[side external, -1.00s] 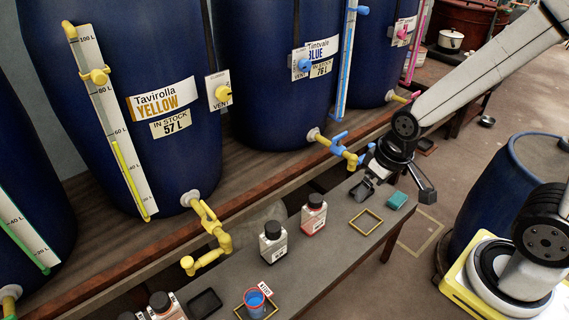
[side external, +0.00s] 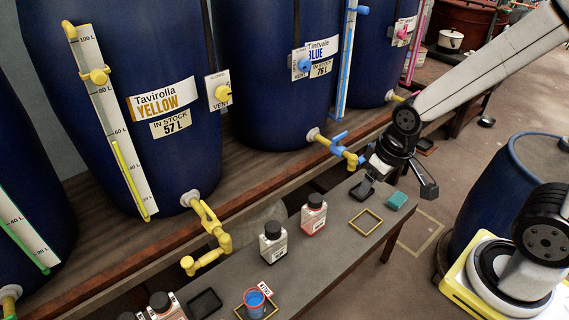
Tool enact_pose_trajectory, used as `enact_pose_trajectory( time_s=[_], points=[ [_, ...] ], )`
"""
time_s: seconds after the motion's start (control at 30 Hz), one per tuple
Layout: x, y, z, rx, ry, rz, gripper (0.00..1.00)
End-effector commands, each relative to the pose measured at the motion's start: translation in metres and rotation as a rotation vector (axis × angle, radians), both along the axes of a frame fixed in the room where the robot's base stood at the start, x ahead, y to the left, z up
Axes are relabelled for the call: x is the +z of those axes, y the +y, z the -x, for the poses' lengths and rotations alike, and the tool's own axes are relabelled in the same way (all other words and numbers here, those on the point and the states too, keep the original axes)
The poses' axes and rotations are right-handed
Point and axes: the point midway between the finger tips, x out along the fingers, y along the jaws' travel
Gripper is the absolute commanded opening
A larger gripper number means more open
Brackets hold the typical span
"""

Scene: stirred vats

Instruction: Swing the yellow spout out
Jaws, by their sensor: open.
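The yellow spout (side external: 206,259) hangs from a yellow tap at the foot of the blue vat (side external: 165,90) labelled Tavirolla YELLOW. My gripper (side external: 396,190) is at the right, above the far right end of the bench, well away from the yellow spout. It is open, with one dark finger to the left and the other to the right, and I see nothing between them. The blue tap (side external: 340,146) of the middle vat is just left of my gripper.
A black-capped bottle (side external: 273,243) and a red-labelled bottle (side external: 313,214) stand on the grey bench (side external: 330,256). A blue cup (side external: 255,302) sits in a yellow frame near the front.

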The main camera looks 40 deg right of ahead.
Motion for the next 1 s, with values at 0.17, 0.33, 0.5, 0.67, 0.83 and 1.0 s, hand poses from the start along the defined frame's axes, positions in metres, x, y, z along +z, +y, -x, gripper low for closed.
enact_pose_trajectory(
  time_s=[0.17, 0.33, 0.5, 0.67, 0.83, 1.0],
  points=[
    [0.018, 0.0, 0.0, 0.0, -0.004, 0.0, 0.74],
    [0.03, 0.0, 0.0, 0.0, -0.003, 0.0, 0.74],
    [0.041, 0.001, -0.003, 0.01, -0.002, 0.0, 0.74],
    [0.044, 0.007, -0.016, 0.069, -0.001, 0.001, 0.74],
    [0.048, 0.015, -0.033, 0.145, -0.005, 0.003, 0.74],
    [0.052, 0.026, -0.057, 0.247, -0.011, 0.006, 0.74]
  ],
)
